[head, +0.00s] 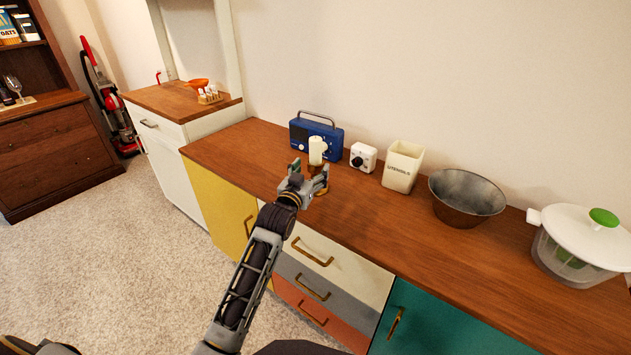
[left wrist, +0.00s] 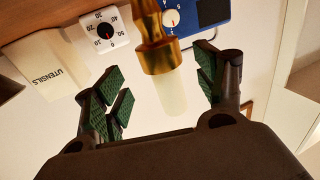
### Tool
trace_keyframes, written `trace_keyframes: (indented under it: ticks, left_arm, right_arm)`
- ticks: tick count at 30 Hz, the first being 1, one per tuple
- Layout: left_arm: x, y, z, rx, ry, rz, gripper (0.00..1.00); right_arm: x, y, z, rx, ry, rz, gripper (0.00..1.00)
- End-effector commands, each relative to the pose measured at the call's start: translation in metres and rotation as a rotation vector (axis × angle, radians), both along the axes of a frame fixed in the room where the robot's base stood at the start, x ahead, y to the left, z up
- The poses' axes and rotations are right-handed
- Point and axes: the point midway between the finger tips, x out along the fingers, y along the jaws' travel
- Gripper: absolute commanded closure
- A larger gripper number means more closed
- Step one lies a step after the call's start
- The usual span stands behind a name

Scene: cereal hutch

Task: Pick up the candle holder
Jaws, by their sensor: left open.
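The candle holder (head: 317,168) is brass and carries a white candle (head: 317,150). It stands upright on the wooden counter in front of the blue radio. In the left wrist view the picture is upside down, and the brass candle holder (left wrist: 157,50) and candle (left wrist: 171,97) show between the finger pads. My left gripper (head: 309,180) is open at the front of the holder, one finger to each side. I cannot tell whether a pad touches it. The gripper partly hides the holder's base in the head view. My right gripper is not in view.
On the counter (head: 400,220) a blue radio (head: 315,138) stands behind the holder. To the right are a white timer (head: 363,157), a utensils pot (head: 402,166), a metal bowl (head: 467,198) and a salad spinner (head: 580,245). The counter left of the radio is clear.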

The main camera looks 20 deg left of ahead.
Motion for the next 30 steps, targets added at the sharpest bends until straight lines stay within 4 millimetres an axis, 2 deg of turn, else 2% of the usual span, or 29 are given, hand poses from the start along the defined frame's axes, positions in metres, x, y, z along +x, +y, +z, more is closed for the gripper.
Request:
trace_keyframes:
  ticks: [14,20,30]
  left_arm:
    - [0.003,0.000,0.000,0.000,-0.001,0.000,0.29]
    - [0.016,0.001,-0.001,0.000,-0.001,0.000,0.29]
    - [0.043,0.000,-0.002,0.000,-0.002,0.000,0.29]
  right_arm:
    - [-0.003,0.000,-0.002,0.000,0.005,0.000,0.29]
    - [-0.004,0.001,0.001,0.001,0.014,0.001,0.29]
    - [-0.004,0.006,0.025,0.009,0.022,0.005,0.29]
